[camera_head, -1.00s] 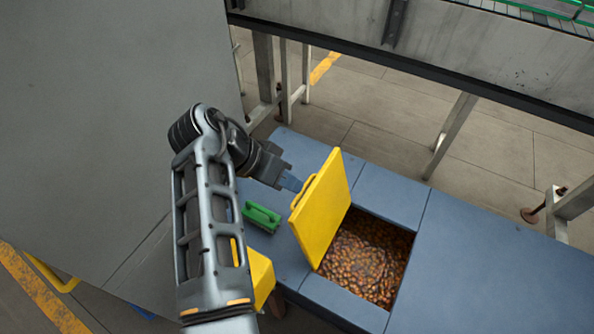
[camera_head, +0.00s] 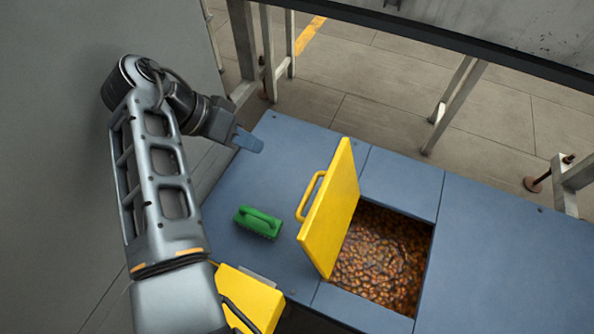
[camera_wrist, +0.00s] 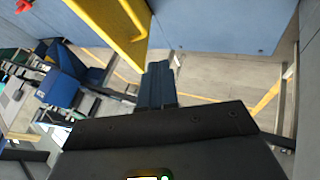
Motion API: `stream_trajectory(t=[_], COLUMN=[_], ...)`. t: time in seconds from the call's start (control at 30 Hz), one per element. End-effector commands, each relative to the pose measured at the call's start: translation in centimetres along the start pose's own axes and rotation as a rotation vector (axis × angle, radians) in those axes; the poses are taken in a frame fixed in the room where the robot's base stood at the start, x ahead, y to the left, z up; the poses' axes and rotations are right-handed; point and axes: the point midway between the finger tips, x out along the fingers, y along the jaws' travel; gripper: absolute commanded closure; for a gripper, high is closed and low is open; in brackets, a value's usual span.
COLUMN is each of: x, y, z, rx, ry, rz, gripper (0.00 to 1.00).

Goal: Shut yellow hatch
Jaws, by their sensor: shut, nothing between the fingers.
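The yellow hatch (camera_head: 334,215) stands open, tilted up at the left side of a square opening in the blue top. Its yellow handle (camera_head: 310,196) is on the face towards the left. The opening shows brown, glossy pieces (camera_head: 385,255) inside. My gripper (camera_head: 250,142) is shut and empty, to the upper left of the hatch and apart from it, near the far edge of the blue top. In the wrist view, my gripper's blue fingers (camera_wrist: 157,84) are together, and part of the yellow hatch (camera_wrist: 112,25) with its handle shows above them.
A green brush (camera_head: 258,222) lies on the blue top (camera_head: 490,255) left of the hatch. A yellow box (camera_head: 248,298) is at the lower left. Metal legs and a grey beam stand behind. The blue top right of the opening is clear.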

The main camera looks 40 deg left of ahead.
Motion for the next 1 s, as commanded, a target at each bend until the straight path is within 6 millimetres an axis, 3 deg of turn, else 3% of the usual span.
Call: stream_trajectory(t=[0.13,0.53,1.0], x=[2.1,4.5,12.7], y=[-1.1,-1.7,-1.7], z=[1.2,1.8,1.8], rx=[0.000,0.000,0.000], ry=[0.000,-0.001,-0.003], rz=[0.000,0.001,0.002], gripper=[1.00,1.00,1.00])
